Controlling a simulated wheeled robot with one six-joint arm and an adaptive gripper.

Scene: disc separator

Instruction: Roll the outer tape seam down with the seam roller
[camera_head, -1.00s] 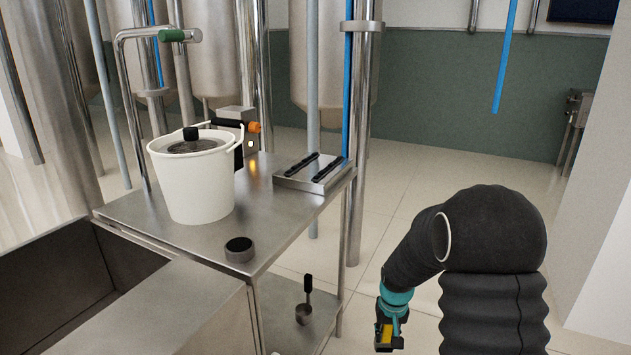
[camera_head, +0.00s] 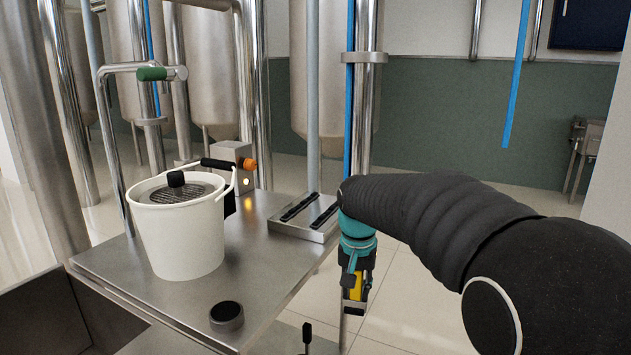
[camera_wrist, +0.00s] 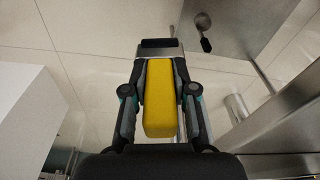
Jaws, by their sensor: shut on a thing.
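My gripper (camera_head: 354,287) hangs beside the right edge of the steel table, fingers pointing down. It is shut on a tool with a yellow handle (camera_wrist: 159,105). In the wrist view the handle lies between both fingers, and a metal head with a dark roller-like bar (camera_wrist: 159,44) shows beyond it. This looks like the seam roller. In the head view only a bit of its yellow handle (camera_head: 356,287) shows. I cannot make out any tape seam in either view.
The steel table (camera_head: 262,285) holds a white bucket (camera_head: 180,240) with a mesh top, a dark round cup (camera_head: 227,316) and a plate with two black strips (camera_head: 303,215). A ladle-like tool (camera_wrist: 204,32) lies on a lower shelf. Vertical pipes stand behind. The floor right of the table is clear.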

